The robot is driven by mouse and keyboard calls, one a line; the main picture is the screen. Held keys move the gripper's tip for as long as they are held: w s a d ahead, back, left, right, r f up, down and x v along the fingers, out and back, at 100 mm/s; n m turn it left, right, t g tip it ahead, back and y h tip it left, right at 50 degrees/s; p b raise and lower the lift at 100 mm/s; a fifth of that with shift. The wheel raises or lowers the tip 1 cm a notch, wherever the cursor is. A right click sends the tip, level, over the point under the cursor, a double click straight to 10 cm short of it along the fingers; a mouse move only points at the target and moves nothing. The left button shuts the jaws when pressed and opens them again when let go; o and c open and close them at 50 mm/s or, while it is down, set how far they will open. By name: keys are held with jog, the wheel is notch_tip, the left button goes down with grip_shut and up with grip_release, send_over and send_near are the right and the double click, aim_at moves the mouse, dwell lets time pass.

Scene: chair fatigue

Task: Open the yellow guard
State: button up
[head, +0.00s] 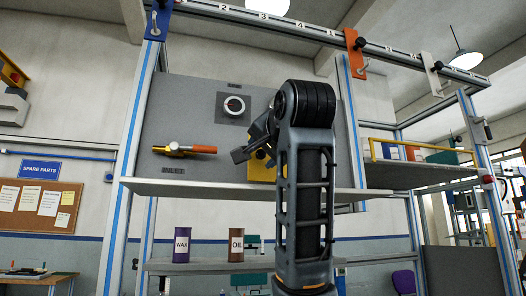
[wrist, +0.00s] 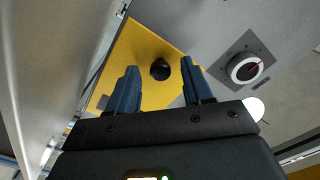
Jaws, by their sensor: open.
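The yellow guard (head: 262,172) is on the grey panel, mostly hidden behind my arm in the head view. In the wrist view the guard (wrist: 140,52) is a flat yellow plate with a round black knob (wrist: 160,69) on it. My gripper (head: 254,143) is in front of the guard. In the wrist view my gripper (wrist: 159,72) is open, one dark blue finger on each side of the knob. Both fingers look clear of the knob; how deep they reach around it I cannot tell.
A round dial (head: 233,106) is on the panel above the guard, and a valve with an orange handle (head: 188,149) is to the left. A grey shelf (head: 215,190) runs just below. Wax (head: 182,245) and oil (head: 236,245) cans stand lower down.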

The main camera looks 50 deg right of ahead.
jog(key=shift+w+d, duration=0.15)
jog(key=shift+w, duration=0.1)
jog(key=shift+c, duration=0.3)
grip_shut()
